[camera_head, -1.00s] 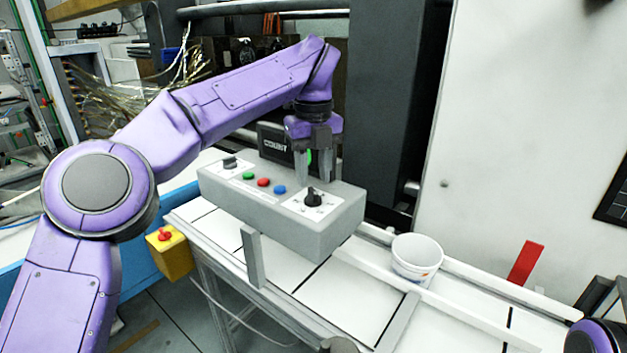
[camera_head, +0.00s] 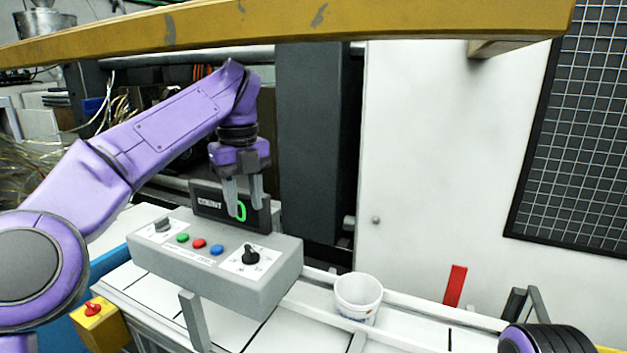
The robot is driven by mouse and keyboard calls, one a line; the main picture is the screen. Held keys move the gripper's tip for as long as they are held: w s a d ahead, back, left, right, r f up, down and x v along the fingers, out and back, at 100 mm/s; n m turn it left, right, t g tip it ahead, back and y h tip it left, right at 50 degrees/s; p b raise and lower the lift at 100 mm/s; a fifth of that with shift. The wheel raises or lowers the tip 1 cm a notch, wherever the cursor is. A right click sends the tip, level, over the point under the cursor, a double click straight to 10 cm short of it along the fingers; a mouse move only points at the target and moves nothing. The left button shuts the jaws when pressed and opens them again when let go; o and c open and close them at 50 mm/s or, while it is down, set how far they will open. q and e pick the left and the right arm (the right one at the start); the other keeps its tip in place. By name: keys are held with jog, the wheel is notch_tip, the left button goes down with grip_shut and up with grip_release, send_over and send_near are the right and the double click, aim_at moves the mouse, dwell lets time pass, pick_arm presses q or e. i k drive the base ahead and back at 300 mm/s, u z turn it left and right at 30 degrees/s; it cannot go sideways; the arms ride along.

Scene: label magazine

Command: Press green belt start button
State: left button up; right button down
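The green button (camera_head: 183,238) is the leftmost of a row of buttons on a grey control box (camera_head: 262,292), with a red button (camera_head: 199,243) and a blue button (camera_head: 217,250) beside it. My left gripper (camera_head: 243,198) hangs with its fingers down and a gap between them, empty. In the picture it is right of and above the green button, in front of the black count display (camera_head: 206,204), whose green 0 shows between the fingers. It touches no button. At the lower right part of my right arm shows; its gripper cannot be made out.
A black selector knob (camera_head: 251,255) lies right of the buttons, and another switch (camera_head: 161,224) left of them. A white bucket (camera_head: 358,296) stands on the belt right of the box. A yellow emergency-stop box (camera_head: 102,330) is at lower left. A yellow beam (camera_head: 300,28) crosses the top.

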aim_at(182, 237)
jog(key=k, duration=0.95)
